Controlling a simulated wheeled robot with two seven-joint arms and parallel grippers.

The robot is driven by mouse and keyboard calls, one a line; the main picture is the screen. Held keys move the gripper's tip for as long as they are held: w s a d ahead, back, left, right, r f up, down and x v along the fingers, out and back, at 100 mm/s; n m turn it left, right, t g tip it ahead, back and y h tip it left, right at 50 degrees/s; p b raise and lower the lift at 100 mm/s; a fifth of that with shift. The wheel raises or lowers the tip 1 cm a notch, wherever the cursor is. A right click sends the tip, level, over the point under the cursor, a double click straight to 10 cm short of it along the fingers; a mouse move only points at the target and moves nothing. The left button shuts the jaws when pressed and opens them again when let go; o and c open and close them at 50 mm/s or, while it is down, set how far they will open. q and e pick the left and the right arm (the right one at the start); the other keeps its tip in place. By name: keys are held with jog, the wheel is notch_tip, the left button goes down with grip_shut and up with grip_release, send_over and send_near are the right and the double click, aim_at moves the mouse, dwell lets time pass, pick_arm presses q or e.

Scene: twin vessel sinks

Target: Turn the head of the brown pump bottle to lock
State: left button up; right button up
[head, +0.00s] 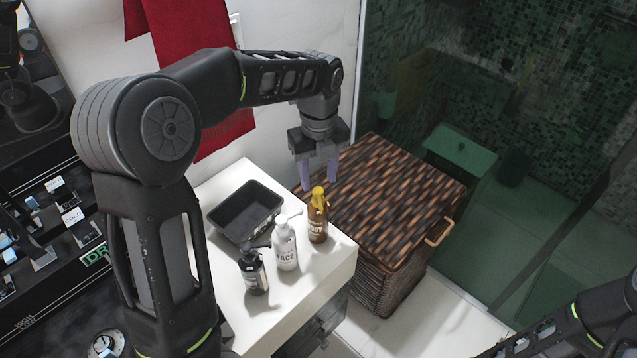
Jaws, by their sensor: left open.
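The brown pump bottle (317,222) stands upright on the white counter, near its right edge. From this angle I cannot tell whether a finger touches the head. In the lower right corner part of my right arm shows, but its gripper is out of frame.
A white pump bottle (285,247) and a black pump bottle (252,272) stand left of the brown one. A black tray (245,210) lies behind them. A wicker hamper (400,185) stands right of the counter, before a glass partition (500,130). A red towel (190,30) hangs behind.

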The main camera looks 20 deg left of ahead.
aim_at(318, 191)
pick_arm(q)
jog(key=shift+f, duration=1.7)
jog(key=shift+c, duration=0.4)
grip_shut()
